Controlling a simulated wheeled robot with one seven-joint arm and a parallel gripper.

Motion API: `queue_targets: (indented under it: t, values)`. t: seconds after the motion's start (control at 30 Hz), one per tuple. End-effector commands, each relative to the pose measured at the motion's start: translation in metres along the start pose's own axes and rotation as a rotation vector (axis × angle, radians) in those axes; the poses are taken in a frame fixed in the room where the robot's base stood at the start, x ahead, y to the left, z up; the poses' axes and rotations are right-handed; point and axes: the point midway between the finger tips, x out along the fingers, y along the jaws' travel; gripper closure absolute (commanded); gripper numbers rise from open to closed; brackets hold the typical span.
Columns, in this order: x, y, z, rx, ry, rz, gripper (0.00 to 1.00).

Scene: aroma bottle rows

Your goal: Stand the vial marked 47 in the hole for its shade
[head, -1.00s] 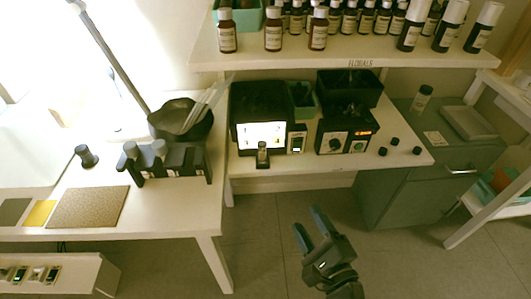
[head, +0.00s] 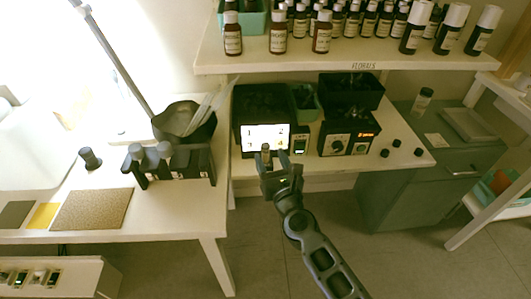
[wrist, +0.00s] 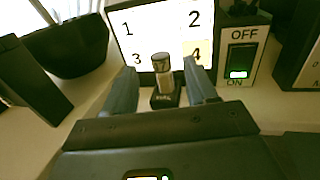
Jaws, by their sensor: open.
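A small vial (wrist: 163,80) with a grey cap stands upright in a small dark stand (wrist: 166,99) in front of a lit screen; its mark is not readable. In the head view the vial (head: 266,149) shows just beyond my gripper (head: 268,161). My gripper is open and empty, with one finger on each side of the vial in the wrist view (wrist: 166,75). I cannot tell if the fingers touch it. The lit screen (head: 262,136) shows the numbers 1 to 4 in quarters; the 4 has a tan patch. A dark stepped rack (head: 180,168) with grey-capped vials stands on the left table.
A switch box (wrist: 240,60) marked OFF and ON stands right of the screen. A black device with dials (head: 348,142) and several small black caps are farther right. A dark bowl (head: 180,124) stands behind the rack. Brown bottles line the shelf (head: 300,60) above.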

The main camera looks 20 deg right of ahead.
Motion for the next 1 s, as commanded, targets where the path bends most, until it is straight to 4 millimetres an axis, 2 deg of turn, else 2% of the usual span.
queue_targets:
  t: [0.1, 0.2, 0.47, 1.0]
  values:
    - [0.018, -0.001, 0.001, -0.001, 0.0, 0.0, 0.43]
    - [0.026, -0.001, 0.001, -0.001, 0.0, 0.0, 0.43]
    - [0.029, -0.001, 0.001, -0.001, 0.0, 0.0, 0.43]
    - [0.029, -0.001, 0.001, -0.002, 0.0, 0.0, 0.93]
